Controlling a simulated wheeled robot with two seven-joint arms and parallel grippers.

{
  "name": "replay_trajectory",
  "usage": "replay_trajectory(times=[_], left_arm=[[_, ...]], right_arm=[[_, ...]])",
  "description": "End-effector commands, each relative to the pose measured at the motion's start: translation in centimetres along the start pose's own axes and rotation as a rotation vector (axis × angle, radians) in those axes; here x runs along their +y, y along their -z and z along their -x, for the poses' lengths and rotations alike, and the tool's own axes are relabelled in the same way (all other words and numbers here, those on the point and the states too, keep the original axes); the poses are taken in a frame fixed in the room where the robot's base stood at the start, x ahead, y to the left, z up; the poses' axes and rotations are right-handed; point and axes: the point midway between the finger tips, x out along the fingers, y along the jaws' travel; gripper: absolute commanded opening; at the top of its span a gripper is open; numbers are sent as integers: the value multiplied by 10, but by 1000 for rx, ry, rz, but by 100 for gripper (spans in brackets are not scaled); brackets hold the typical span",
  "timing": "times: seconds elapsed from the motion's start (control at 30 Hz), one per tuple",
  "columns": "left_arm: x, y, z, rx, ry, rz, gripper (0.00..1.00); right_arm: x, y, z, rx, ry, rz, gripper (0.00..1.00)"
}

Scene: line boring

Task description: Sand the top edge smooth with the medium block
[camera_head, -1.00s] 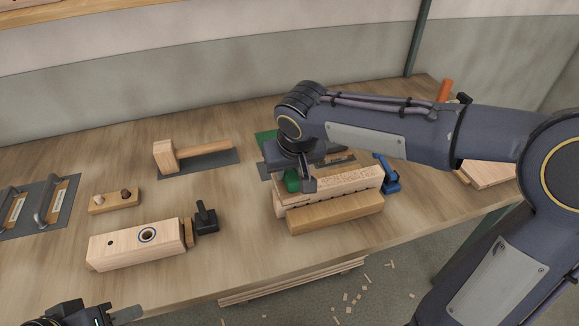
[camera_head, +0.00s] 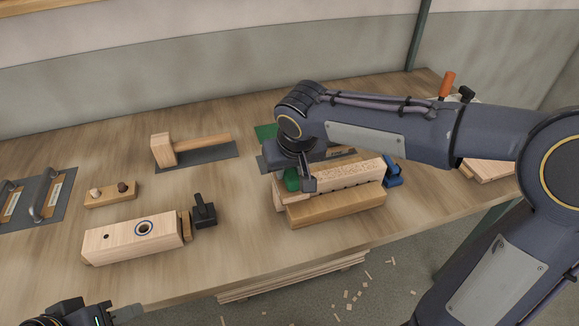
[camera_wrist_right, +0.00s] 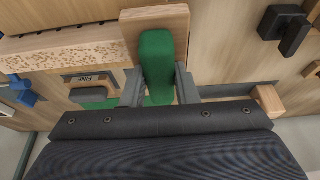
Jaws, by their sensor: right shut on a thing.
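The wooden workpiece (camera_head: 352,174) stands on the bench, its pale top edge speckled and rough; the edge also shows in the right wrist view (camera_wrist_right: 62,48). My right gripper (camera_head: 296,184) is at the workpiece's left end. It is shut on the sanding block's green handle (camera_wrist_right: 157,62), with a finger on either side. The block's light wooden body (camera_wrist_right: 178,18) lies over the workpiece's end; I cannot tell whether it touches the edge. The grit label on the held block is not readable. My left gripper (camera_head: 100,315) is partly cut off at the bottom left, its jaws unclear.
A tan wooden bar (camera_head: 335,209) lies along the workpiece's front. A blue clamp-like part (camera_head: 393,172) is at its right end. A block with a "FINE" label (camera_wrist_right: 88,78) lies behind. A mallet (camera_head: 163,150) and a bored wooden block (camera_head: 130,238) lie left.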

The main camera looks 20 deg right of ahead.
Motion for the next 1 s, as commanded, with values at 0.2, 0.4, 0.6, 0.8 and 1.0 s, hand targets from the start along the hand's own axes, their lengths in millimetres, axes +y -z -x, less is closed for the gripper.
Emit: replay_trajectory(times=[0.2,0.4,0.6,0.8,1.0], left_arm=[[0,0,0,0,0,0,36],[1,1,2,0,0,0,36],[2,2,4,0,0,0,36],[3,3,6,0,0,0,36],[4,4,9,0,0,0,36]], right_arm=[[6,0,-1,0,0,-2,0],[26,0,0,0,-2,-3,0],[46,0,1,0,-1,-3,0],[66,1,2,1,0,-4,0],[86,1,2,0,-1,-3,0]])
